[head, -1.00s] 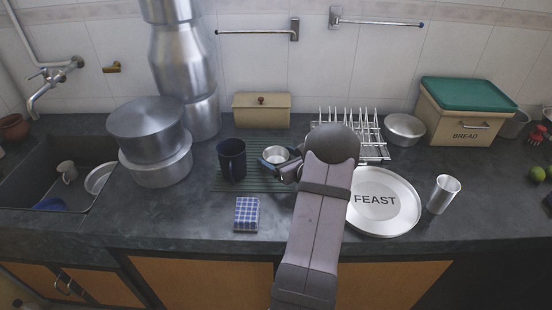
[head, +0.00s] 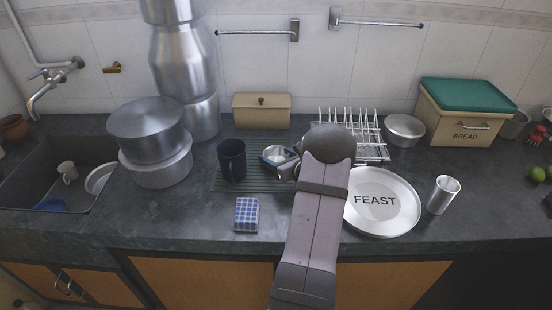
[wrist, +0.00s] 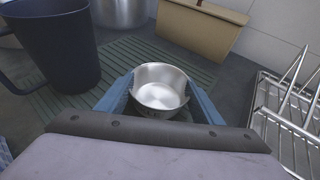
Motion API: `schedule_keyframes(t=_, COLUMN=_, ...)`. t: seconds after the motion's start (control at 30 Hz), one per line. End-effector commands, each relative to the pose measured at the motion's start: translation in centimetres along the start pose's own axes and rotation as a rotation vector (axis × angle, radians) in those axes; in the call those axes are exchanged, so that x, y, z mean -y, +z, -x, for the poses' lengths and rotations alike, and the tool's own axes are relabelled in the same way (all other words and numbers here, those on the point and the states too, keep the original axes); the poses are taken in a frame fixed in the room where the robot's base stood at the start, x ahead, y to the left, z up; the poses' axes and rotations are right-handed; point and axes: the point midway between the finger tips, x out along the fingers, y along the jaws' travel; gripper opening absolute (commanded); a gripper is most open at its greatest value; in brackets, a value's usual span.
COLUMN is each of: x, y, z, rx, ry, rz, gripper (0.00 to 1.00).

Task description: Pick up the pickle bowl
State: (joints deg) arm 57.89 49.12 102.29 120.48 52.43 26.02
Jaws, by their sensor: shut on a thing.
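The pickle bowl, a small silver steel bowl (head: 274,153), is at the green ribbed mat (head: 232,181), just right of a dark blue mug (head: 231,160). In the wrist view the bowl (wrist: 160,88) sits upright between the two blue fingers of my gripper (wrist: 160,97), one on each side. My gripper (head: 277,160) is shut on the bowl. The bowl looks empty inside. I cannot tell whether its base touches the mat.
A wire rack (head: 352,128) stands close on the right, with a FEAST plate (head: 381,218) in front of it. A blue checked cloth block (head: 246,213) lies in front of the mat. A beige box (head: 261,111) stands behind. Large steel pots (head: 155,165) stand left.

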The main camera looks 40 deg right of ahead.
Motion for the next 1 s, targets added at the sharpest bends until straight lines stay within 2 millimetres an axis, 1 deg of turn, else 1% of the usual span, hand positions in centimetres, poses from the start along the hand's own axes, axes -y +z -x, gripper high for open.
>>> schedule_keyframes(t=0.17, x=0.1, y=1.9, z=0.7, rx=0.003, ry=-0.001, rz=0.004, gripper=0.38)
schedule_keyframes(t=0.4, x=0.0, y=5.7, z=2.0, rx=0.004, ry=-0.001, rz=0.004, gripper=0.38)
schedule_keyframes(t=0.6, x=0.0, y=8.1, z=2.9, rx=0.002, ry=0.000, rz=0.002, gripper=0.38)
schedule_keyframes(t=0.8, x=0.0, y=9.0, z=3.3, rx=0.000, ry=-0.001, rz=0.000, gripper=0.38)
schedule_keyframes(t=1.0, x=0.3, y=8.9, z=3.4, rx=0.000, ry=-0.005, rz=-0.003, gripper=0.38)
